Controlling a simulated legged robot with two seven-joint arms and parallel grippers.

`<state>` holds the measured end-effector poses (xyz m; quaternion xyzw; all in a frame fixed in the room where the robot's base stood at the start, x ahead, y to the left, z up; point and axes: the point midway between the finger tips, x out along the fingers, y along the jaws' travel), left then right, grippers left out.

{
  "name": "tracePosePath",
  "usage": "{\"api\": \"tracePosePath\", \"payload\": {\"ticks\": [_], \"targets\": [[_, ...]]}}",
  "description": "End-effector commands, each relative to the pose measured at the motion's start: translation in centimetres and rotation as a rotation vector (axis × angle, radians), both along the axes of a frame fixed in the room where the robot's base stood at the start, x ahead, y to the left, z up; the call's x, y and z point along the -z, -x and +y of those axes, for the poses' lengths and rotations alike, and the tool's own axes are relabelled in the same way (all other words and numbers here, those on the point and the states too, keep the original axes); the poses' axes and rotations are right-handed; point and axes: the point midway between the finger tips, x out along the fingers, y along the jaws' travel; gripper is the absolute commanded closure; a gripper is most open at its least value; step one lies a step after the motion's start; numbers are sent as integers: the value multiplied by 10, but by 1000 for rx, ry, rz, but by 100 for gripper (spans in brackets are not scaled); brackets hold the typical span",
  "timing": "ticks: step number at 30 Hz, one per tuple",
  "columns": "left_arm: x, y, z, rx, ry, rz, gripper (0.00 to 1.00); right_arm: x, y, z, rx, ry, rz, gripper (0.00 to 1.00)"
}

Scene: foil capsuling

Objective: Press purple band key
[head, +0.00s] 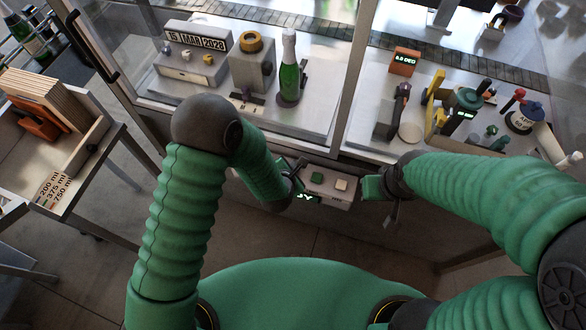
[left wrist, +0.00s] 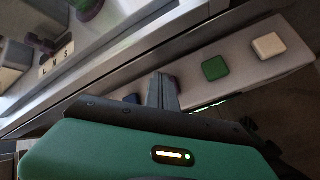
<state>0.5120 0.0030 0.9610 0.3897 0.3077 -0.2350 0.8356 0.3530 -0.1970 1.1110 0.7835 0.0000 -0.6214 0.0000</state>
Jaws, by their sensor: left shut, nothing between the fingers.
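A grey key panel (head: 330,193) sits low on the front of the bench. It carries a green key (head: 318,176) and a cream key (head: 341,184). In the left wrist view, the green key (left wrist: 215,68) and cream key (left wrist: 268,45) lie right of my left gripper (left wrist: 165,82). A small purple edge (left wrist: 174,84) shows right behind the fingers; it looks like the purple key, mostly hidden. A bit of blue (left wrist: 132,98) shows left of them. My left gripper (head: 299,165) is shut and empty at the panel's left end; contact cannot be told.
My right gripper (head: 373,187) is just right of the panel, its fingers unclear. Above, behind a metal frame, stand a green bottle (head: 289,72) and a date block (head: 198,40).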

Motion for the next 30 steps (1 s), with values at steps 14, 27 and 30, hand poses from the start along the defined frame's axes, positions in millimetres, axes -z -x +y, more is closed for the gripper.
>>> {"api": "tracePosePath", "payload": {"ticks": [14,27,30], "targets": [[3,0,0,0,0,0,100,4,0,0,0,0,0,100],[7,1,1,0,0,0,100,9,0,0,0,0,0,100],[8,1,1,0,0,0,100,9,0,0,0,0,0,100]]}}
